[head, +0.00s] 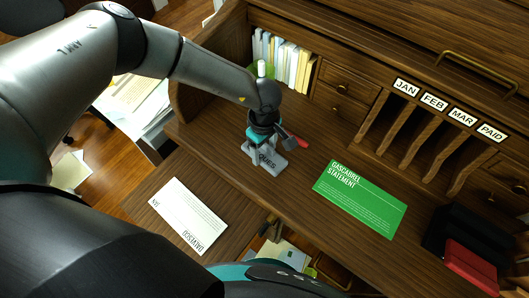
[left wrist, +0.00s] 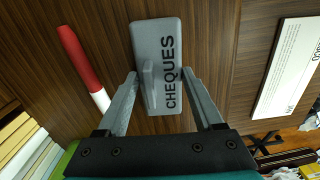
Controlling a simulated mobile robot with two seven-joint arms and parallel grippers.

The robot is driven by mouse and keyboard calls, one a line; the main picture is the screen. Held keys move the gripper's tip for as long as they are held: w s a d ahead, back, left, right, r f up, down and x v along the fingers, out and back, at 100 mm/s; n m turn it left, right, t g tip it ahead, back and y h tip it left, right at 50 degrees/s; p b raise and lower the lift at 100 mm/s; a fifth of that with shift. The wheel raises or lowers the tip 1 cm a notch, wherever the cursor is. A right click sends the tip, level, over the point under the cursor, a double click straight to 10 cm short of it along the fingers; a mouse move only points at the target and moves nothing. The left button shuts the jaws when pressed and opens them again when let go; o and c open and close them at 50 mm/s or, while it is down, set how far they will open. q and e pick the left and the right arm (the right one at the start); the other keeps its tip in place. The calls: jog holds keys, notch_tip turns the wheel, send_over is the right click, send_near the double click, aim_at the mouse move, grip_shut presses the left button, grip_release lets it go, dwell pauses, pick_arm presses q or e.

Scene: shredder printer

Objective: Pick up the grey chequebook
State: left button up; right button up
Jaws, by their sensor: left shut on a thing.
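The grey chequebook (head: 272,163), marked "CHEQUES", is at the wooden desk top near the middle of the head view. In the left wrist view the chequebook (left wrist: 157,38) lies centred between my fingers, with a small raised ridge on its face. My left gripper (head: 262,152) reaches down over it from above. In the left wrist view the left gripper (left wrist: 159,73) has one finger on each side of the chequebook and is shut on it. I cannot tell whether it is clear of the desk. My right gripper is not in view.
A red and white marker (left wrist: 82,60) lies beside the chequebook. A green statement sheet (head: 360,198) lies to the right, a white letter (head: 187,215) front left. Books (head: 282,62) and labelled slots (head: 425,125) stand behind. A red box (head: 470,267) is far right.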

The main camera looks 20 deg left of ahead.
pick_arm(q)
jog(key=c, duration=0.4)
jog(key=shift+c, duration=0.2)
